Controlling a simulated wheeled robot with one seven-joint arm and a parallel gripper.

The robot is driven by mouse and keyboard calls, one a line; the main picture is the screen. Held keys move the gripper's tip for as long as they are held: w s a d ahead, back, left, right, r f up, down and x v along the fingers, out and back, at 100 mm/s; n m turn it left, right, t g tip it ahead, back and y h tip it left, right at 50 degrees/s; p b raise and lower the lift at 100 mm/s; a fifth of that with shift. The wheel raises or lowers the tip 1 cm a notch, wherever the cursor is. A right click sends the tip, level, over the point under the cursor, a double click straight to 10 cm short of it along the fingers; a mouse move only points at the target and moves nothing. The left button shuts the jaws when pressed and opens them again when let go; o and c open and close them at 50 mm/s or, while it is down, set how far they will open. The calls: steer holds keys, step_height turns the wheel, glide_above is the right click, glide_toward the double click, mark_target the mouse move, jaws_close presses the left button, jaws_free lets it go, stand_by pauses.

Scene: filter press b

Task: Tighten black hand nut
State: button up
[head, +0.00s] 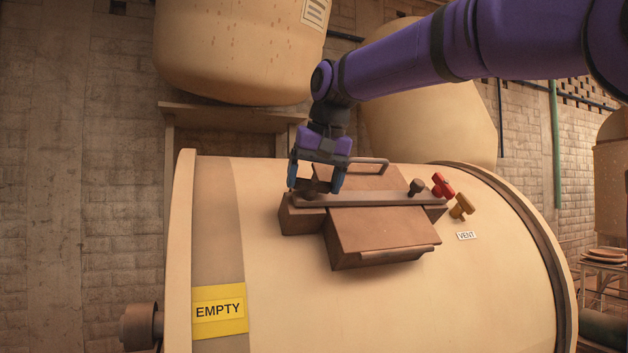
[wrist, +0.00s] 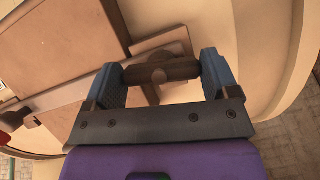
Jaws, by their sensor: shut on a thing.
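The dark hand nut (wrist: 160,71), a round hub with a crossbar, sits at one end of a long flat bar (head: 375,198). My gripper (wrist: 162,68) is shut on the nut, with a blue finger pad at each end of its crossbar. In the head view my gripper (head: 314,181) points down at the bar's left end, and the nut (head: 312,188) shows only partly between the fingers. The bar lies across a brown hatch lid (head: 380,230) on top of a large cream tank (head: 290,270).
A dark knob (head: 416,187) stands near the bar's right end. Beside it are a red valve handle (head: 441,186) and a yellow one (head: 461,206), with a VENT label (head: 466,236) below. A lid handle (head: 368,163) rises behind the bar. A yellow EMPTY sign (head: 219,311) is at the tank's left.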

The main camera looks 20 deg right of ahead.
steer(key=m+y, duration=0.2)
steer(key=m, duration=0.1)
steer(key=shift+d+m+t, duration=0.1)
steer(key=shift+m+t, duration=0.3)
steer(key=m+t+y, duration=0.1)
steer(key=m, duration=0.2)
steer(key=m+t, duration=0.1)
steer(key=m, duration=0.2)
steer(key=m+t+y, duration=0.1)
steer(key=m, duration=0.2)
steer(key=shift+s+y, duration=0.1)
steer(key=shift+y, duration=0.2)
steer(key=shift+m+t, duration=0.3)
steer(key=o, duration=0.8)
steer(key=shift+f, duration=0.1)
steer(key=v, duration=1.1)
